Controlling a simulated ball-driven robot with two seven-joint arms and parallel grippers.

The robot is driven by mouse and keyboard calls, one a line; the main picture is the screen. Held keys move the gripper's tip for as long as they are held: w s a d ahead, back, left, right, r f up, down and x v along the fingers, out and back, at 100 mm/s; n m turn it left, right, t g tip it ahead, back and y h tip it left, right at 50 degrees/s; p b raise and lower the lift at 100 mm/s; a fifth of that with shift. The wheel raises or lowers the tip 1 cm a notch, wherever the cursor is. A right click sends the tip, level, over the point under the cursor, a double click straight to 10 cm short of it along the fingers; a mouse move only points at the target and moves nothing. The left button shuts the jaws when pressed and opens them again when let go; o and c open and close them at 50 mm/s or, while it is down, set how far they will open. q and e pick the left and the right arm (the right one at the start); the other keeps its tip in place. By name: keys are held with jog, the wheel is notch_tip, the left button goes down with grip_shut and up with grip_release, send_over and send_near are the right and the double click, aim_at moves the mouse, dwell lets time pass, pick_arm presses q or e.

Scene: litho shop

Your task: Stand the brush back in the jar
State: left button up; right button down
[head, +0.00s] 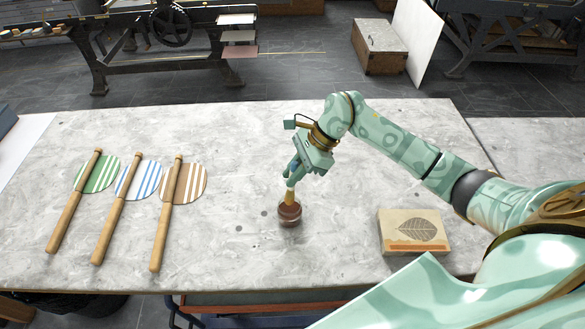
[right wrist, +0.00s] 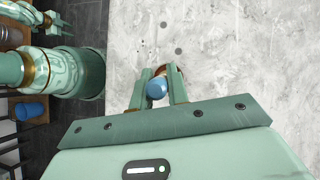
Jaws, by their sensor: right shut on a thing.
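My right gripper (head: 293,178) is above the middle of the marble table, shut on the brush (head: 290,196). The brush points down, with its pale lower part showing below the fingers. Its blue handle end (right wrist: 157,88) shows between the fingers in the right wrist view. The small reddish-brown jar (head: 289,215) stands upright directly under the gripper. The brush's lower end overlaps the jar's mouth; how deep it reaches inside I cannot tell. In the right wrist view the jar is mostly hidden behind the fingers. My left gripper is not seen in the head view.
Three wooden-handled paddles with green (head: 102,176), blue (head: 145,180) and brown (head: 189,184) striped discs lie at the left of the marble table (head: 230,140). A box with a leaf print (head: 412,226) lies at the right, near my right arm. The table around the jar is clear.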

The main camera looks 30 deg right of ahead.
jog(key=shift+f+b, duration=1.7)
jog(key=shift+f, duration=0.85)
jog(key=c, duration=1.3)
grip_release()
jog(key=v, duration=1.6)
jog(key=shift+d+r+p, duration=0.1)
jog(key=shift+r+p, duration=0.1)
jog(key=shift+p, duration=0.1)
jog(key=shift+s+f, duration=0.1)
